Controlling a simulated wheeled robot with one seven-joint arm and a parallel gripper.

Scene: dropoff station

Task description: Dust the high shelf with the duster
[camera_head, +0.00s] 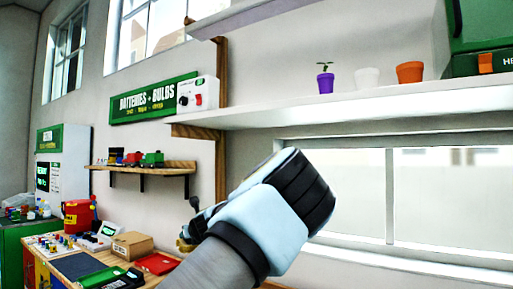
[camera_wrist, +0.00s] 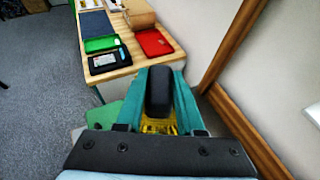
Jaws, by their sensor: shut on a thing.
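My gripper (camera_wrist: 163,72) is shut on a black rounded handle (camera_wrist: 159,92), seen end-on between its teal fingers in the wrist view. Some yellow material (camera_wrist: 158,126) shows below it; I take this to be the duster, but most of it is hidden. In the head view my arm covers most of the gripper, and a small dark knob shows at its left. A long white shelf (camera_head: 330,108) runs along the wall, above and to the right of the gripper and apart from it. A higher shelf (camera_head: 262,13) is partly in view at the top.
A purple pot with a plant (camera_head: 325,84), a white pot (camera_head: 367,78) and an orange pot (camera_head: 409,72) stand on the white shelf. A green box (camera_head: 480,62) sits at its right end. A wooden post (camera_wrist: 236,45) and a cluttered table (camera_wrist: 130,66) are near my gripper.

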